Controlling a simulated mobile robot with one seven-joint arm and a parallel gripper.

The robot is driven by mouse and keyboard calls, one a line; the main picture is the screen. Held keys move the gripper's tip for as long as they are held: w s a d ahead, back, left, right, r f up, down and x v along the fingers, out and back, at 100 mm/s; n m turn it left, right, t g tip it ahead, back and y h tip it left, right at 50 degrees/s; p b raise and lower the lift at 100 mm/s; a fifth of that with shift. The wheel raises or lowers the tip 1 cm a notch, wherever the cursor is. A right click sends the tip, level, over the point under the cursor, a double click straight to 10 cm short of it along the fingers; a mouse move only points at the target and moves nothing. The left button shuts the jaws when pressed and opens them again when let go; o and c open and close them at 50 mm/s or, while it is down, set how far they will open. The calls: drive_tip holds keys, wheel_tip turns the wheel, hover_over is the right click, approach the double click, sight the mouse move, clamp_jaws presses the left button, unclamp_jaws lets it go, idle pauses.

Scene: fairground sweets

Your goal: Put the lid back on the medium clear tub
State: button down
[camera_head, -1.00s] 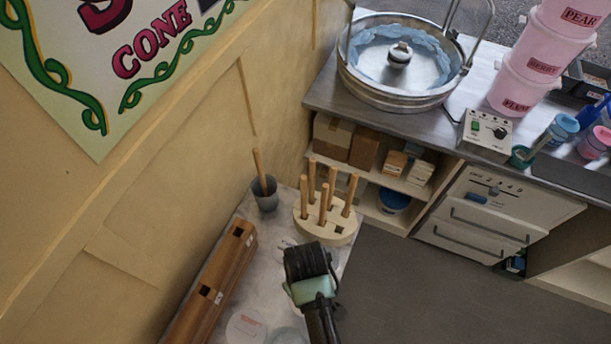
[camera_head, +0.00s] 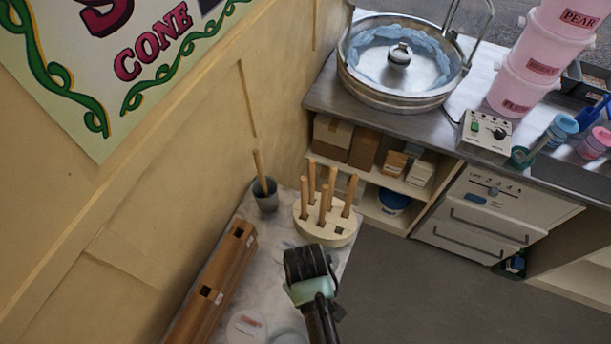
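A round, pale lid-like disc with a small reddish label (camera_head: 246,327) lies on the narrow side counter at the bottom edge of the view. Beside it on the right is a pale round shape (camera_head: 288,337), mostly cut off by the frame, which may be a clear tub. I cannot tell its size or whether it is covered. My gripper (camera_head: 306,264) is above the counter's right side, beyond these two things and just in front of the round wooden stand. Its fingertips are hidden behind its dark body, so its opening does not show.
A round wooden stand with several upright sticks (camera_head: 325,228) and a grey cup holding one stick (camera_head: 265,196) are at the counter's far end. A long slotted wooden block (camera_head: 218,281) lies along the wall. A metal bowl machine (camera_head: 407,93) stands on the back worktop.

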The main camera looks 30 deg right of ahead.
idle(0.9)
drive_tip(key=shift+c, duration=1.8)
unclamp_jaws()
drive_tip(key=shift+r+p, duration=3.55)
drive_tip(key=shift+p, duration=0.45)
drive_tip(key=shift+f, duration=0.1)
drive_tip(key=shift+c, duration=0.4)
clamp_jaws()
drive_tip(key=shift+f, duration=0.15)
